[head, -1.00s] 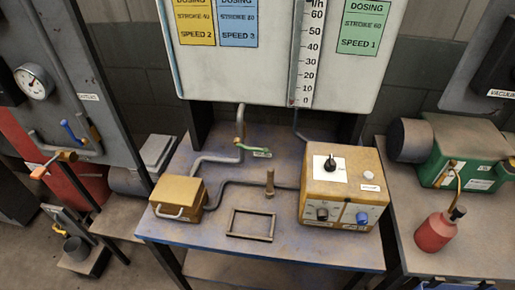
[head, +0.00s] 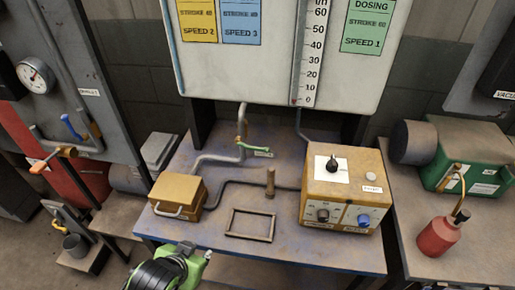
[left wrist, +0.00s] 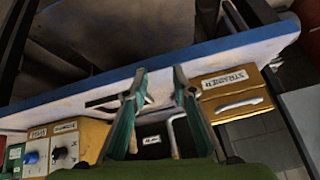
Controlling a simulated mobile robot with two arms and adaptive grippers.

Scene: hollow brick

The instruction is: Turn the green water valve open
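The green water valve (head: 242,146) is a small green handle on the grey pipe at the back of the blue table, below the dosing board. A small label sits just right of it. My left gripper (head: 203,258) comes in at the bottom of the head view, in front of the table's front edge and well short of the valve. In the left wrist view its two green fingers (left wrist: 160,82) are spread apart with nothing held between them. I cannot make out the valve clearly in that view. My right gripper is in neither view.
On the table (head: 285,255) stand a yellow box with a handle (head: 177,192), a yellow control box with knobs (head: 342,190), an empty frame (head: 250,224) and an upright brown peg (head: 270,182). A red bottle (head: 437,235) stands on the right-hand table.

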